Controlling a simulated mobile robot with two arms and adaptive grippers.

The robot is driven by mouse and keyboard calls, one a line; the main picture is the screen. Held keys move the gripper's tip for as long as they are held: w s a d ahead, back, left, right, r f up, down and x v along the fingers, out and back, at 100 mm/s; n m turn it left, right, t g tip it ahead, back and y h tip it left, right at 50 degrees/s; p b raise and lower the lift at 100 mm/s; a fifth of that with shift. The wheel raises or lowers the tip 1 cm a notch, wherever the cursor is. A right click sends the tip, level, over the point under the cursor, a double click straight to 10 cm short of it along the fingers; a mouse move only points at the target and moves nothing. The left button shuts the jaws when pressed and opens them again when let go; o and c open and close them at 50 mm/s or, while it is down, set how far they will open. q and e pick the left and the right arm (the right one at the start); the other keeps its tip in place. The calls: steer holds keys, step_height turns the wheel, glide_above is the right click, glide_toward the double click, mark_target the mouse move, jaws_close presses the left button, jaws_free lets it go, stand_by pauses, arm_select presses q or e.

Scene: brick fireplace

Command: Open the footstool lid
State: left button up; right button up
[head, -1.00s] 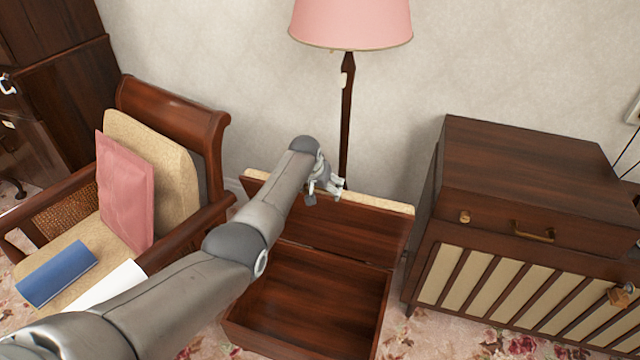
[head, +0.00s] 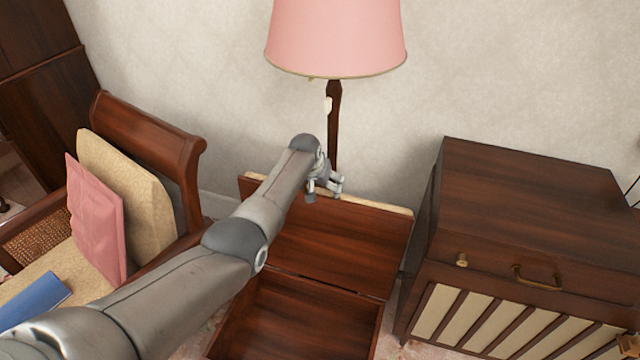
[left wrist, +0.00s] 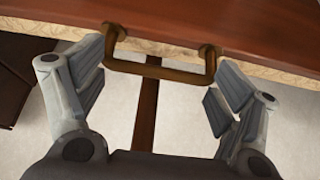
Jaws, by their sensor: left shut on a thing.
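The footstool is a dark wooden box (head: 305,318) standing open, and its inside shows. Its lid (head: 335,245) is raised up from the hinge at the back, with its wooden underside towards me and a pale cushion edge along its top. My left gripper (head: 327,186) is at the lid's top edge. In the left wrist view, a brass handle (left wrist: 160,70) on the lid's edge lies between the two fingers of my left gripper, one finger at each side of it. The left gripper is shut on this handle. My left arm hides the footstool's left side. My right gripper is not in view.
A floor lamp with a pink shade (head: 336,38) stands close behind the lid. A dark cabinet (head: 530,205) is to the right with a narrow gap. An armchair (head: 150,140) with a pink cushion (head: 93,215) and a blue book (head: 35,300) is to the left.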

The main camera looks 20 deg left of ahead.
arm_select(q)
steer(key=shift+w+r, duration=0.1)
steer(key=shift+w, duration=0.2)
steer(key=o, duration=1.3)
steer(key=shift+c, duration=0.2)
steer(key=shift+s, duration=0.1)
steer(key=v, duration=1.2)
